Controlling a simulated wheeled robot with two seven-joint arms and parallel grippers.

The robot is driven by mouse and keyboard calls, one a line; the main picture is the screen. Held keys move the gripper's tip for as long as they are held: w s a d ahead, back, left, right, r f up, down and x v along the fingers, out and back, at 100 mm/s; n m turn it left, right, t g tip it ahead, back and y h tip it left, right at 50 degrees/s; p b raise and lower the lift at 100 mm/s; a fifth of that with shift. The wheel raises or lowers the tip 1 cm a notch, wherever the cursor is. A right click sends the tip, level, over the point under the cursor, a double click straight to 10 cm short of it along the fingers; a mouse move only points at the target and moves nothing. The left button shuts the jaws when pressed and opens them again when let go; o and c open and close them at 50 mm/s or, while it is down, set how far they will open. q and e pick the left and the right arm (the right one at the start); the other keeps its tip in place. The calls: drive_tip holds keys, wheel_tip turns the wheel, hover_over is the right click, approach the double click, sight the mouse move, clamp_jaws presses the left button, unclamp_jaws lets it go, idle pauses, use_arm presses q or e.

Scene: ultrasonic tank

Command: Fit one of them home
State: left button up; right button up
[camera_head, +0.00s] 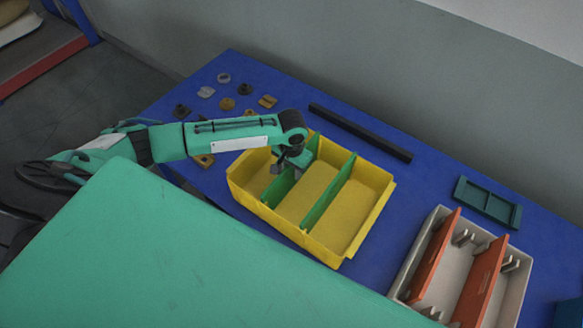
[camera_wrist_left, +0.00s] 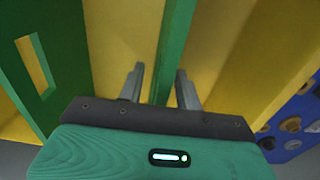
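A yellow bin (camera_head: 378,187) stands on the blue table with two green dividers in it. The left divider (camera_head: 275,192) runs under my left gripper (camera_head: 291,160), and the right divider (camera_head: 331,190) stands clear of it. In the left wrist view, my left gripper (camera_wrist_left: 160,88) has its two grey fingers apart, one on each side of a green divider (camera_wrist_left: 174,45). A gap shows beside the divider, so the fingers look open around it. The other green divider (camera_wrist_left: 52,50), with a slot cut in it, shows at the left. My right gripper is not in view.
A light bin (camera_head: 518,290) with orange dividers (camera_head: 435,255) stands at the right. A dark green tray (camera_head: 488,203) lies behind it. A black bar (camera_head: 360,132) lies behind the yellow bin. Several small parts (camera_head: 227,103) lie at the table's far left. Blue table shows between the bins.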

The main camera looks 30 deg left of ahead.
use_arm(q)
drive_tip(key=shift+r, duration=0.5)
wheel_tip(320, 180, up, 13)
drive_tip(key=b, duration=0.2)
drive_tip(key=shift+s+f, duration=0.1)
drive_tip(key=shift+f, duration=0.1)
